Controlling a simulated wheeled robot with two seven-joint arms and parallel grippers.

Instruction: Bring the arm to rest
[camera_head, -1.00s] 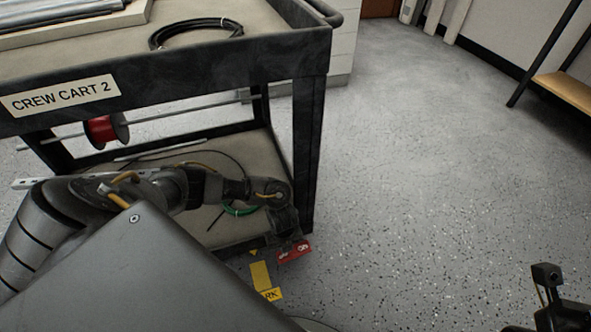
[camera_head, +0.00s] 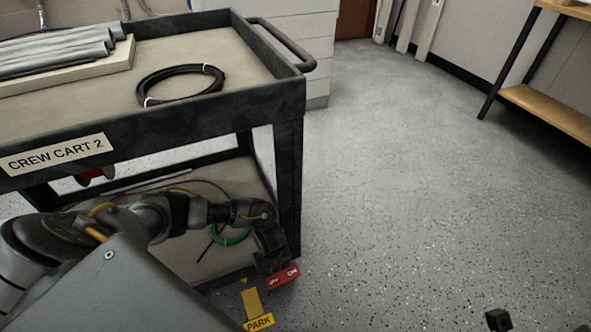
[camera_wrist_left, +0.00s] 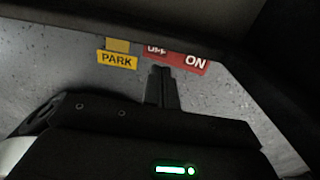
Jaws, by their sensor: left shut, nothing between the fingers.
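My left arm comes in from the left in the head view, in front of the cart's lower shelf. Its gripper (camera_head: 272,264) points down beside a red OFF/ON plate (camera_head: 284,277) and above a yellow PARK tag (camera_head: 259,321). In the left wrist view the gripper's fingers (camera_wrist_left: 162,88) are together and empty. Their tips overlap the lower edge of the red plate (camera_wrist_left: 196,63); I cannot tell whether they touch it. The PARK tag (camera_wrist_left: 117,60) is left of the fingertips. Only dark parts (camera_head: 498,320) of what seems to be my right arm show at bottom right.
The black cart (camera_head: 150,118) labelled CREW CART 2 stands close at the left. A black cable coil (camera_head: 181,82) and grey lengths (camera_head: 60,52) lie on its top. A green coil (camera_head: 231,238) is on the lower shelf. Open floor (camera_head: 420,190) lies to the right, below a wooden-shelved rack (camera_head: 550,112).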

